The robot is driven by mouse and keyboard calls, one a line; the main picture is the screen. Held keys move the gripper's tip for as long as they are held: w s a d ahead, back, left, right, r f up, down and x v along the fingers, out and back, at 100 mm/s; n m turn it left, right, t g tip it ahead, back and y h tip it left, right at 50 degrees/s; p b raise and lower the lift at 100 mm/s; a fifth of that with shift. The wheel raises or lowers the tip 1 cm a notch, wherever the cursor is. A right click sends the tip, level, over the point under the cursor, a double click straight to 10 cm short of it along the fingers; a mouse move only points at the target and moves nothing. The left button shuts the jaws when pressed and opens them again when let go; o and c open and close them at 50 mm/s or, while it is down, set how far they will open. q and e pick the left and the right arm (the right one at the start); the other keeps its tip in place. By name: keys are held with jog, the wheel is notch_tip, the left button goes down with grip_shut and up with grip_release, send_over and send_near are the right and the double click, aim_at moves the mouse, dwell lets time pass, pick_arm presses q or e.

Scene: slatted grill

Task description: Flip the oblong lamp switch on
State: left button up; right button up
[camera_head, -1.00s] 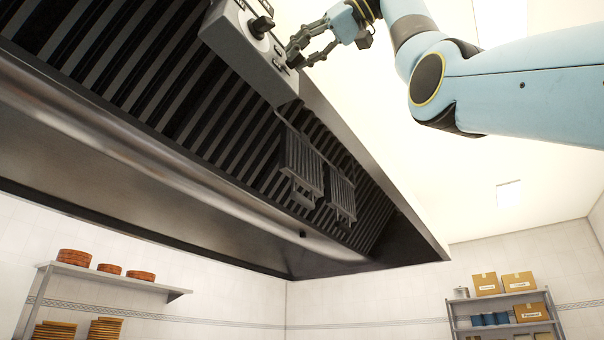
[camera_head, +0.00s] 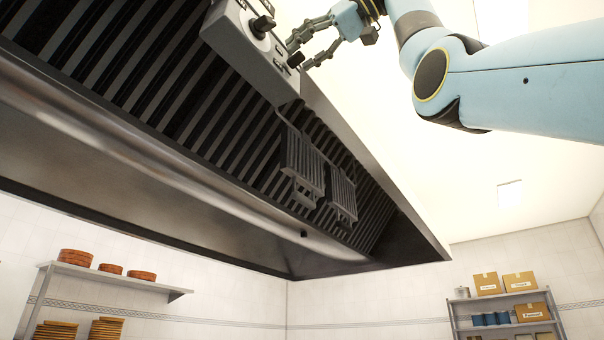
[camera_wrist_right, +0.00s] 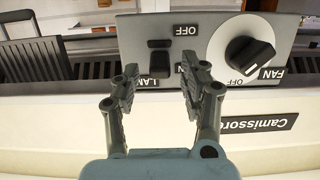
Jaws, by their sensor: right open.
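A grey control panel (camera_head: 240,50) sits on the hood's edge and also fills the top of the right wrist view (camera_wrist_right: 205,30). The oblong black lamp switch (camera_wrist_right: 160,58) is on it, with OFF printed beside its upper part and a partly covered LAMP label below. My right gripper (camera_wrist_right: 160,86) is open, its two fingers on either side of the switch's lower end in that view, with nothing between them. In the head view my right gripper (camera_head: 294,52) is close beside the panel; contact cannot be told. My left gripper is not in view.
A round black FAN knob (camera_wrist_right: 249,58) is right of the switch, close to the right finger; it also shows in the head view (camera_head: 262,25). Slatted filters (camera_head: 150,75) line the hood. Shelves (camera_head: 100,270) with dishes and a rack (camera_head: 505,300) with boxes stand far off.

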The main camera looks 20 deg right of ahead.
jog(key=v, duration=1.1)
jog(key=shift+s, duration=0.1)
jog(key=shift+f, duration=0.1)
